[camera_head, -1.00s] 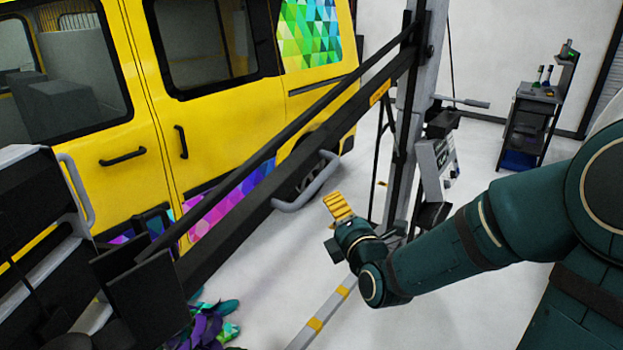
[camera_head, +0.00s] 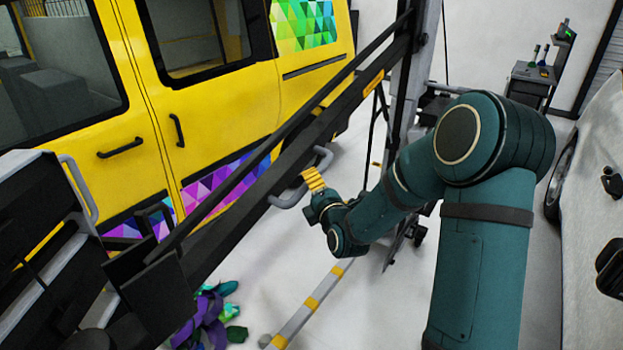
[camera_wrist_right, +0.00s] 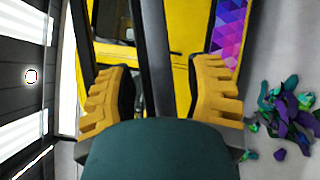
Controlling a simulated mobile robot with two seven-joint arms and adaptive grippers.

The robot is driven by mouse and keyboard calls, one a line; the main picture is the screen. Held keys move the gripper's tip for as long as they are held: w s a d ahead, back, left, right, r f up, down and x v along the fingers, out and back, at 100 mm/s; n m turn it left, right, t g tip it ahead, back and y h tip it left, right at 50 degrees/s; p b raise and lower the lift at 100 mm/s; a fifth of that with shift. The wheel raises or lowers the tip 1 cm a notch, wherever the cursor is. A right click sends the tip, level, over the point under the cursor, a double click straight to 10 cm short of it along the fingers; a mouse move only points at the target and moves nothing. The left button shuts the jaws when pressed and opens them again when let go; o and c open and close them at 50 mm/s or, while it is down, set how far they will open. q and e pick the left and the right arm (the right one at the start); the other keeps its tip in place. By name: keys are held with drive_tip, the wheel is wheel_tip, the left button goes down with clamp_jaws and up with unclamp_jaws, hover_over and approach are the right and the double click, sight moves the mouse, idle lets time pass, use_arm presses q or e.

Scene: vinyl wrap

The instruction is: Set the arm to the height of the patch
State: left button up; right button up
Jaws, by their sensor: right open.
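A long black arm (camera_head: 240,222) runs diagonally from the upright mast (camera_head: 412,75) towards the lower left, in front of a yellow van (camera_head: 235,110). A grey handle (camera_head: 284,201) sticks out from its side. One patch of coloured triangles (camera_head: 303,24) is high on the van; a purple and pink patch (camera_head: 208,190) is low on its side, partly behind the arm. My right gripper (camera_head: 314,180), with yellow fingers, is beside the handle; contact cannot be told. In the wrist view my right gripper (camera_wrist_right: 160,92) is open, with dark bars beyond it. My left gripper is not in view.
A black carriage (camera_head: 150,285) stands at the lower left. Crumpled coloured wrap (camera_head: 208,318) lies on the floor near a yellow-marked grey rail (camera_head: 308,305). A dark cart (camera_head: 530,85) is at the back right and a white vehicle (camera_head: 595,200) at the right edge.

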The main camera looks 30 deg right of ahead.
drive_tip(key=shift+x, duration=1.35)
drive_tip(key=shift+s, duration=0.1)
clamp_jaws()
